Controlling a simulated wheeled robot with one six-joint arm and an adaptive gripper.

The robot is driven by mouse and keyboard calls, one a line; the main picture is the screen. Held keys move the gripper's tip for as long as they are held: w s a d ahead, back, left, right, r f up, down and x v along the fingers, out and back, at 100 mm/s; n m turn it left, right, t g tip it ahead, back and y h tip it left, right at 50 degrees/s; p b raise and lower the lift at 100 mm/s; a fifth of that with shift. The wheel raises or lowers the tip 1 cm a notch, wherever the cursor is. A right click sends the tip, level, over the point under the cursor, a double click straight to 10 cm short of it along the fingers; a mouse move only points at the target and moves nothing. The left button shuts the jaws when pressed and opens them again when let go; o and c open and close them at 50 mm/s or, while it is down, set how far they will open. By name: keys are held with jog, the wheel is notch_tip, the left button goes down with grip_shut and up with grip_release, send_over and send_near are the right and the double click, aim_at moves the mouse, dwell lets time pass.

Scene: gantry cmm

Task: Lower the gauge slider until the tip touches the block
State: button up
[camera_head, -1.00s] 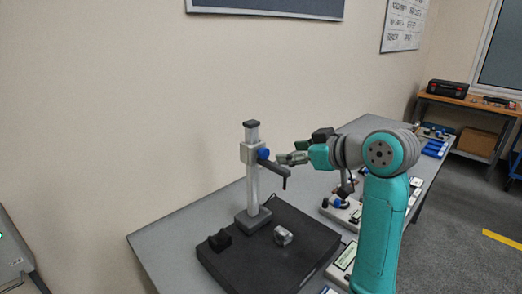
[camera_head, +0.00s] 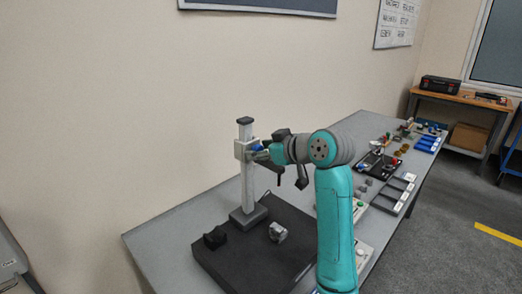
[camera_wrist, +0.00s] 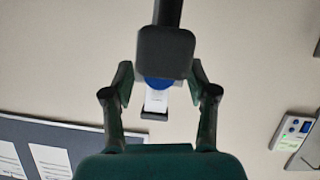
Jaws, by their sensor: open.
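The height gauge has a pale upright column (camera_head: 246,190) with a grey slider (camera_head: 240,151) high on it. A dark arm with a thin downward tip (camera_head: 279,180) sticks out from the slider. The metal block (camera_head: 277,232) sits on the black plate, well below the tip. My gripper (camera_head: 262,154) is at the slider's right side, by its blue knob. In the wrist view my gripper (camera_wrist: 160,78) is open, one finger on each side of the dark gauge part (camera_wrist: 165,52) and the blue knob (camera_wrist: 158,84). I cannot tell whether the fingers touch.
The black plate (camera_head: 222,264) lies on a long grey table (camera_head: 158,240). A small black block (camera_head: 215,237) sits beside the column's foot. Trays (camera_head: 398,193) and small parts lie farther right on the table. The wall is behind the gauge.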

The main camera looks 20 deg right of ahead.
grip_shut()
notch_tip(320, 180, down, 16)
jog(key=shift+s+r, duration=0.1)
jog(key=shift+r, duration=0.1)
dwell(0.4)
grip_release()
jog(key=shift+f, duration=0.1)
jog(key=shift+r, duration=0.2)
jog(key=shift+s+d+r, duration=0.1)
jog(key=shift+s+d, duration=0.05)
jog(key=shift+s, duration=0.05)
jog(key=v, duration=1.1)
jog(key=shift+s, duration=0.15)
